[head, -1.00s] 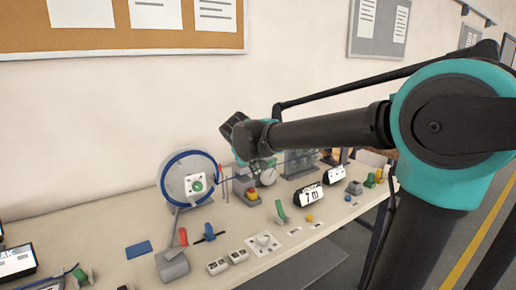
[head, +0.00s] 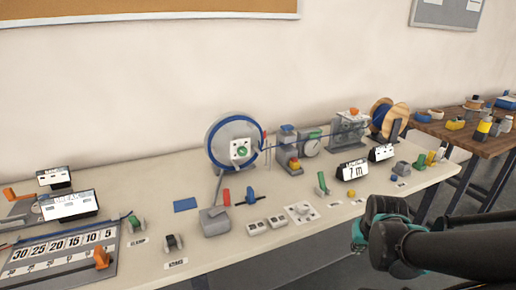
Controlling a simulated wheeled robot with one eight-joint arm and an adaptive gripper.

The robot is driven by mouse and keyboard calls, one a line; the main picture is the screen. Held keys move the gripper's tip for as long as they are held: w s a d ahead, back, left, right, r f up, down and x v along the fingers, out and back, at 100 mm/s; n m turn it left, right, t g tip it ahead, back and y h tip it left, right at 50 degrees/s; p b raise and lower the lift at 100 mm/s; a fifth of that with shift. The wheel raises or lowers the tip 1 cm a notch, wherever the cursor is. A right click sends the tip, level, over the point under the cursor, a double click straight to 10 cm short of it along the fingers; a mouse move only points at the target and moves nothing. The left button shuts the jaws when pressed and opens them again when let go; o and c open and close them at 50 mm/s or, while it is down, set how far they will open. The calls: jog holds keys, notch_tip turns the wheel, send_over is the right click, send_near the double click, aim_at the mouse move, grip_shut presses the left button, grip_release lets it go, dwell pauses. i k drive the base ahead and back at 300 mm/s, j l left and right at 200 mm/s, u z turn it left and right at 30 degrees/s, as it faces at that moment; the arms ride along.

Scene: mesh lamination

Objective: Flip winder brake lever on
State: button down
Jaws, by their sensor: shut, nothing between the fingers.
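The winder wheel (head: 214,158) with a blue rim stands upright on the bench. I cannot read which lever is the winder brake. My gripper (head: 372,222) is shut and empty at the lower right, off the bench's front edge and apart from all levers. Its fingertips are dark and partly hard to make out.
Small white-labelled switches (head: 266,224) and a knob plate (head: 301,211) lie along the bench front. Display boxes (head: 352,171) stand to the right. A ruler board (head: 60,250) and a green clamp lever (head: 134,222) are at the left. A wooden table (head: 462,140) stands beyond.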

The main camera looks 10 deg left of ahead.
aim_at(170, 240)
jog(key=k+u, duration=0.2)
jog(key=u, duration=1.45)
